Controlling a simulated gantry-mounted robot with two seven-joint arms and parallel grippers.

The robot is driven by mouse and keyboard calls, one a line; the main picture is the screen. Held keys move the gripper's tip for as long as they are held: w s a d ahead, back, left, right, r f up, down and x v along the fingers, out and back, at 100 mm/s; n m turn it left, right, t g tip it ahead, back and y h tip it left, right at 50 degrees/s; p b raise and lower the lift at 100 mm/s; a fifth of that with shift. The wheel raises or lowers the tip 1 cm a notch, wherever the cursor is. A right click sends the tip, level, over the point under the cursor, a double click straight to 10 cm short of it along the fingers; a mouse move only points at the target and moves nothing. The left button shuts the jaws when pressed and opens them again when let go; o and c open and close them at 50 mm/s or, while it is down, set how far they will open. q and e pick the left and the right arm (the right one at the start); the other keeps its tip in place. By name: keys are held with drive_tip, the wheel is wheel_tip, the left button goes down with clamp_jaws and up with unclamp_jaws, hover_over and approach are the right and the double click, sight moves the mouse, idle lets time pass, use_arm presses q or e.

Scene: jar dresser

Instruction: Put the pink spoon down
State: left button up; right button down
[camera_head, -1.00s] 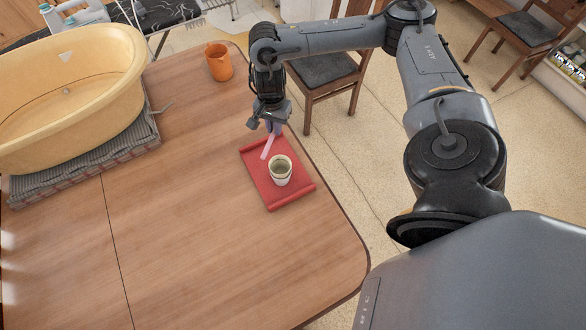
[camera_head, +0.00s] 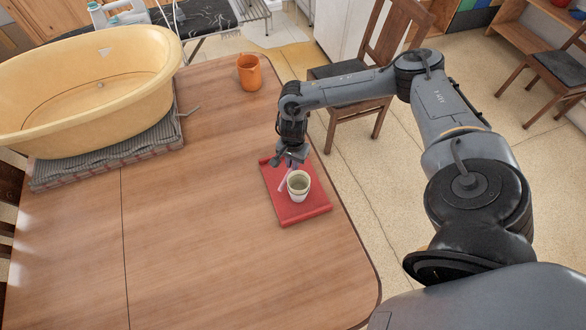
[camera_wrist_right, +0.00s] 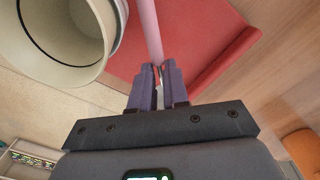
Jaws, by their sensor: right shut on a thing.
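The pink spoon (camera_head: 283,185) is a thin pale pink stick in the head view, beside the cup and over the red tray. In the right wrist view its handle (camera_wrist_right: 150,28) runs up from between my right fingertips. My right gripper (camera_head: 287,165) is shut on the spoon; its purple fingers (camera_wrist_right: 158,84) show close in the wrist view. The red tray (camera_head: 305,213) lies on the table. A white cup (camera_head: 298,189) stands on it, just right of the spoon. I cannot tell whether the spoon touches the tray. My left gripper is not in view.
An orange jug (camera_head: 249,73) stands at the table's far edge. A large yellow tub (camera_head: 90,95) rests on a folded grey cloth (camera_head: 110,165) at the left. The wooden table (camera_head: 200,240) is clear in the middle. Chairs stand beyond its right edge.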

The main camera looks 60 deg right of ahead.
wheel_tip(320, 180, down, 4)
drive_tip(key=shift+f, duration=0.1)
drive_tip(key=shift+b, duration=0.3)
drive_tip(key=shift+f, duration=0.2)
drive_tip(key=c, duration=1.1)
unclamp_jaws()
drive_tip(key=shift+r, duration=0.1)
